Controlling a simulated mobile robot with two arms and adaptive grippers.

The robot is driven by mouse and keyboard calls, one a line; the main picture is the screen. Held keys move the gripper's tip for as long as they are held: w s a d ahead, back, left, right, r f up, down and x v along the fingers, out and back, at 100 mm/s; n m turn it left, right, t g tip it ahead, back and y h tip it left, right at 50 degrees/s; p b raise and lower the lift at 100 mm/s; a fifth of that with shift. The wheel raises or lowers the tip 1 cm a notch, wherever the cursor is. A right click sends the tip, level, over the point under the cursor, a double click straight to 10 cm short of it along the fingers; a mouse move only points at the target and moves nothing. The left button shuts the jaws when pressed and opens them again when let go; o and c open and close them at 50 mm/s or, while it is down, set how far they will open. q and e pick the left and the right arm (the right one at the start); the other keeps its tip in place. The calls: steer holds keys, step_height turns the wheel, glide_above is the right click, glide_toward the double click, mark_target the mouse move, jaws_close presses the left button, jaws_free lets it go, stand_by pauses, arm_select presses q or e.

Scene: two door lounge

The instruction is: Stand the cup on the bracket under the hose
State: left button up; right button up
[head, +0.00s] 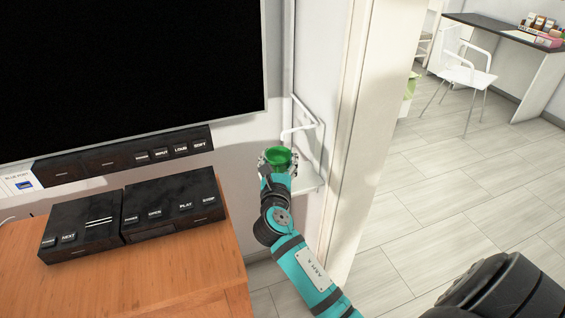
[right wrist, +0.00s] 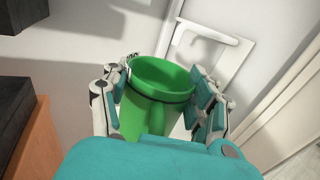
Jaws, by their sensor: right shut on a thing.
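A green cup (head: 268,159) is held by my right gripper (head: 277,160) in front of the wall, beside the white bracket (head: 308,180). In the right wrist view the cup (right wrist: 160,92) sits between the two fingers of the gripper (right wrist: 161,105), its open rim facing up. The white hose (head: 299,131) sticks out from the wall plate above the bracket, and it also shows in the right wrist view (right wrist: 207,29), just beyond the cup. The bracket shelf is partly hidden behind the cup and gripper. I cannot tell whether the cup touches it. My left gripper is out of view.
A wooden cabinet (head: 150,285) with black boxes (head: 172,205) stands at the left, below a large dark screen (head: 120,70). A white door frame (head: 352,130) rises just right of the bracket. Beyond it are open floor, a white chair (head: 465,70) and a desk (head: 500,27).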

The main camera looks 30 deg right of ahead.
mark_target(283, 152)
steer(key=w+d, duration=0.2)
steer(key=d, duration=0.1)
steer(key=shift+w+f, duration=0.15)
steer(key=shift+f, duration=0.05)
steer(key=shift+f+b, duration=0.65)
steer(key=shift+f, duration=1.1)
steer(key=shift+a+f, duration=0.1)
steer(key=o, duration=1.2)
